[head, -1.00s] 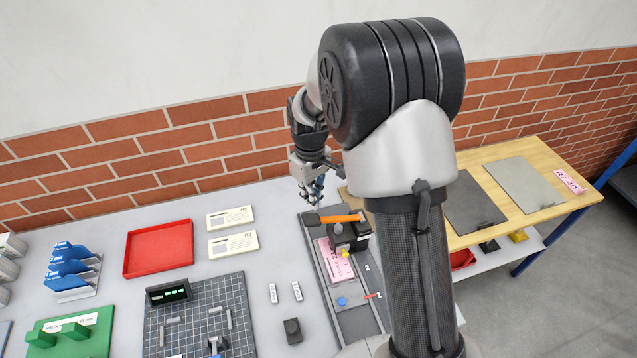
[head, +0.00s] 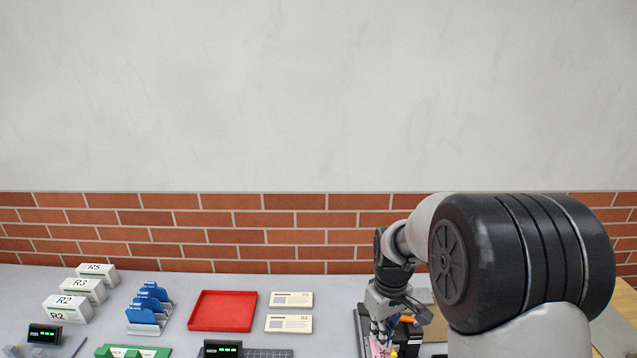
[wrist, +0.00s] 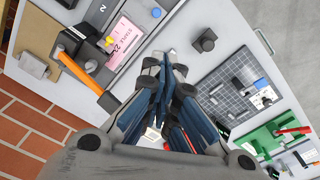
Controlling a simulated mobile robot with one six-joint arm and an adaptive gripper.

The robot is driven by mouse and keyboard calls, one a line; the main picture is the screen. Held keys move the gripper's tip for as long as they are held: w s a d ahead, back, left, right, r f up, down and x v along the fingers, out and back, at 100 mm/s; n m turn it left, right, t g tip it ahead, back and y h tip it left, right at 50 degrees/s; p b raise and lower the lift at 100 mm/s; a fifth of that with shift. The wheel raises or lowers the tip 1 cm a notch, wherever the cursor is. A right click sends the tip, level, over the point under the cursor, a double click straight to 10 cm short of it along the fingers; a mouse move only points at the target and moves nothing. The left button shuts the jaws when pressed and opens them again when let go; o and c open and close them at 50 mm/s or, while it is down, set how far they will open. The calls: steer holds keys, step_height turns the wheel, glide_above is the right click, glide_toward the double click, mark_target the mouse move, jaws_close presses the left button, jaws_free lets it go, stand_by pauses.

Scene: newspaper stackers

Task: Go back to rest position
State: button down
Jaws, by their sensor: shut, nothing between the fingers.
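My gripper (wrist: 165,85) is shut and empty in the wrist view, its fingers together above the light grey table. In the head view my gripper (head: 380,332) hangs low at the right, in front of a dark device with an orange-handled tool. The orange-handled tool (wrist: 85,72) lies across the device at the upper left of the wrist view, apart from my fingers. A pink card (wrist: 126,38) lies on the grey board beside it. My arm covers part of the table's right side in the head view.
A red tray (head: 222,311), blue stackers (head: 149,308), white labelled blocks (head: 82,287) and two cream cards (head: 290,299) stand on the table. A gridded mat (wrist: 229,92) and a green fixture (wrist: 268,138) show in the wrist view. A brick wall (head: 250,240) runs behind.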

steer(key=s+r+m+t+b, duration=0.1)
steer(key=s+r+m+b, duration=0.1)
steer(key=s+r+b, duration=0.3)
steer(key=s+r+m+t+b, duration=0.1)
steer(key=s+r+b, duration=0.15)
steer(key=s, duration=0.55)
steer(key=s+f+m+t+b, duration=0.1)
steer(key=s+f+b, duration=0.1)
steer(key=s, duration=0.4)
steer(key=s+f+m+t+b, duration=0.1)
steer(key=s+f+b, duration=0.2)
steer(key=s, duration=0.3)
steer(key=shift+s+m+b, duration=0.25)
steer(key=shift+m+b, duration=0.05)
steer(key=shift+b, duration=0.3)
